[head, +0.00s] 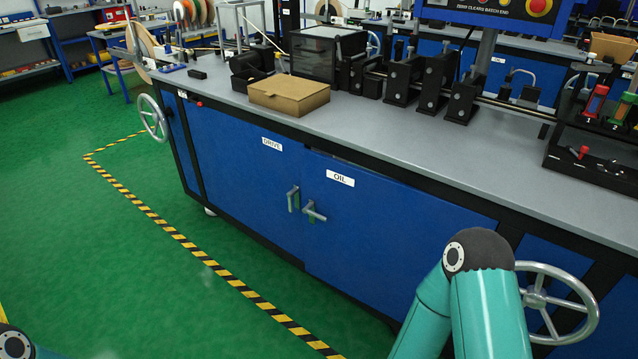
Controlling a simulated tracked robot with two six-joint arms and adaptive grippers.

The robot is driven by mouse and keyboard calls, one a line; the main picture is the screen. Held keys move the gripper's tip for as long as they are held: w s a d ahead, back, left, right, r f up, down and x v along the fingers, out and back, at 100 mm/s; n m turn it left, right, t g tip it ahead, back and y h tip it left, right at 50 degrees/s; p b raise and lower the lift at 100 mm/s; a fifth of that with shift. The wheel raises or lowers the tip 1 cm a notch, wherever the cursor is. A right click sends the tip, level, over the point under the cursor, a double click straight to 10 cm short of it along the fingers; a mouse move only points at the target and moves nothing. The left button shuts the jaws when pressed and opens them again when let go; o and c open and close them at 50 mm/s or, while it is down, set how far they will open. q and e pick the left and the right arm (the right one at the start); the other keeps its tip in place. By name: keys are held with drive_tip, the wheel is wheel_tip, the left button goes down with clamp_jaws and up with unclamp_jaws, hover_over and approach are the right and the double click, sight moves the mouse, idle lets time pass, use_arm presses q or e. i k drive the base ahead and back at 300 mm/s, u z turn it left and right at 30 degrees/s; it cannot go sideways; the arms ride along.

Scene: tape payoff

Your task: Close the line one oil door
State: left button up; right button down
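The blue oil door (400,235), labelled OIL, is on the front of the long grey-topped bench. A dark gap along its top edge suggests it stands slightly ajar. Its grey lever handle (314,211) is near its left edge and points sideways. The blue drive door (238,180) beside it on the left looks flush, and its handle (293,198) hangs upright. My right arm's teal links rise at the lower right in front of the bench, and its gripper is out of view. Only a bit of my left arm shows at the bottom left corner, without its gripper.
A handwheel (549,301) is at the right of the bench front, partly behind my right arm. Another handwheel (152,117) is at the left end. A cardboard box (289,94) sits on the benchtop. Green floor with a striped tape line (190,247) is clear before the doors.

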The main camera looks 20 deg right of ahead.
sight(381, 235)
drive_tip(key=i, duration=1)
